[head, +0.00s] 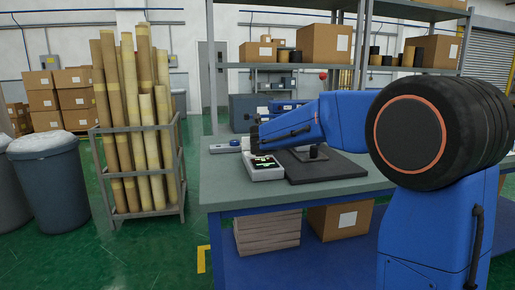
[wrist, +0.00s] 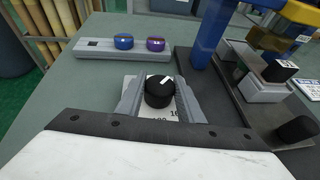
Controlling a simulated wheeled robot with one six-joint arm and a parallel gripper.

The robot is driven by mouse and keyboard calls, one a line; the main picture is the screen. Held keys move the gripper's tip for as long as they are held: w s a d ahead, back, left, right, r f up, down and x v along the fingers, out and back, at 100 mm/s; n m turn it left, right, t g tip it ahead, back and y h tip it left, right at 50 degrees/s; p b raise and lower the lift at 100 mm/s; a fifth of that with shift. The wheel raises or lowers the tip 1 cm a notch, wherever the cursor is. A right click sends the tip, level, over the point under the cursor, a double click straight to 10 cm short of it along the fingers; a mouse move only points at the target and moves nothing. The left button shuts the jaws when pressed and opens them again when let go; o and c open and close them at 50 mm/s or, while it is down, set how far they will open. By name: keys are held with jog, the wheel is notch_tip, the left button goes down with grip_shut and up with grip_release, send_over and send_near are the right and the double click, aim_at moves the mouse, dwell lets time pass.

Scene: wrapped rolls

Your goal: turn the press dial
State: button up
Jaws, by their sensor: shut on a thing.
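The press dial (wrist: 158,92) is a round black knob with a white mark on top. It sits on a pale panel with printed numbers, partly visible in the wrist view. The grey fingers of my gripper (wrist: 157,88) stand on either side of the dial and are shut on it. In the head view, a white control box (head: 264,174) with a dark lit display stands on the bench below the end of my arm. The dial cannot be made out there.
A grey bar (wrist: 92,50) with a blue button (wrist: 123,42) and a purple button (wrist: 155,44) lies beyond the dial. To the right are a dark base plate (wrist: 225,105), a blue post (wrist: 207,32) and a black knob (wrist: 297,129). A roll rack (head: 140,130) stands left of the bench.

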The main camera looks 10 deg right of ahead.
jog(key=m+g+h, duration=0.1)
jog(key=m+h, duration=0.3)
jog(key=h, duration=0.1)
jog(key=shift+w+a, duration=0.1)
jog(key=shift+a, duration=0.05)
jog(key=m+g+h, duration=0.3)
jog(key=m, duration=0.1)
jog(key=m+g+h, duration=0.3)
jog(key=m+g, duration=0.1)
jog(key=shift+m+g, duration=0.3)
jog(key=shift+g, duration=0.1)
jog(key=m+g, duration=0.4)
jog(key=shift+g+h, duration=0.3)
jog(key=shift+h, duration=0.1)
jog(key=shift+r+g, duration=0.1)
jog(key=shift+g, duration=0.2)
jog(key=o, duration=1.1)
